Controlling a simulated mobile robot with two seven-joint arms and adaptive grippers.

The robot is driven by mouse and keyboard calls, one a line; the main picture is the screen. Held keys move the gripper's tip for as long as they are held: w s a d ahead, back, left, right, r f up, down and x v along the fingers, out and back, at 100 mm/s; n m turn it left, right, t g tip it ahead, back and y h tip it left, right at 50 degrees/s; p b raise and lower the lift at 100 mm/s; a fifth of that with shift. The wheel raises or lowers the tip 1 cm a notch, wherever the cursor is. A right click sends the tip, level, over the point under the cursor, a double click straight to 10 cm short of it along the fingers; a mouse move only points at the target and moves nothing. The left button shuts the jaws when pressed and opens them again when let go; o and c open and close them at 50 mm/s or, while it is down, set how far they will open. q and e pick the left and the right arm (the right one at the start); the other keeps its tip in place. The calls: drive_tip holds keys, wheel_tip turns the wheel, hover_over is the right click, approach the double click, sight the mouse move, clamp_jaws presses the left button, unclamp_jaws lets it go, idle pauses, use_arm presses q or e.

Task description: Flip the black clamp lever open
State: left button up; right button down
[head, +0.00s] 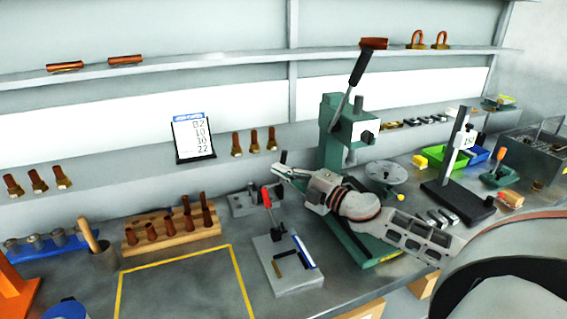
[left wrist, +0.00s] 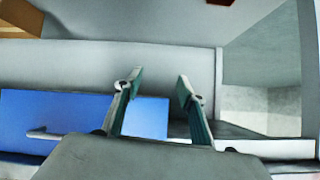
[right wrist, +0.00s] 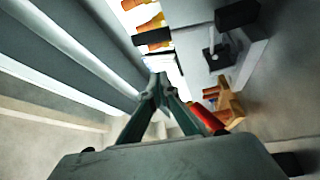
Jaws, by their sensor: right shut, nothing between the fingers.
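A clamp fixture on a grey block (head: 297,281) stands on the bench, with an upright red-tipped handle (head: 266,197) and a short black bar (head: 279,254) lying low on it. I cannot tell whether this bar is the black clamp lever. A long black-gripped lever (head: 362,68) rises tilted from the green press (head: 335,143). My right gripper (head: 281,169) is shut and empty, above and right of the red handle. In the right wrist view its fingertips (right wrist: 161,84) meet, with a red handle (right wrist: 207,118) close beside them. My left gripper (left wrist: 157,85) is open and empty, seen only in its wrist view.
A wooden rack (head: 172,237) with copper pieces stands left of the fixture. Yellow tape marks a clear bench area (head: 185,285). A small metal block (head: 243,205) sits behind the fixture. The green press stands close behind my right arm. A blue surface (left wrist: 50,120) shows near my left gripper.

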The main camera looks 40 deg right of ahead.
drive_tip(key=w+d, duration=0.3)
drive_tip(key=shift+w+f, duration=0.1)
drive_tip(key=shift+f, duration=0.1)
idle(0.3)
idle(0.4)
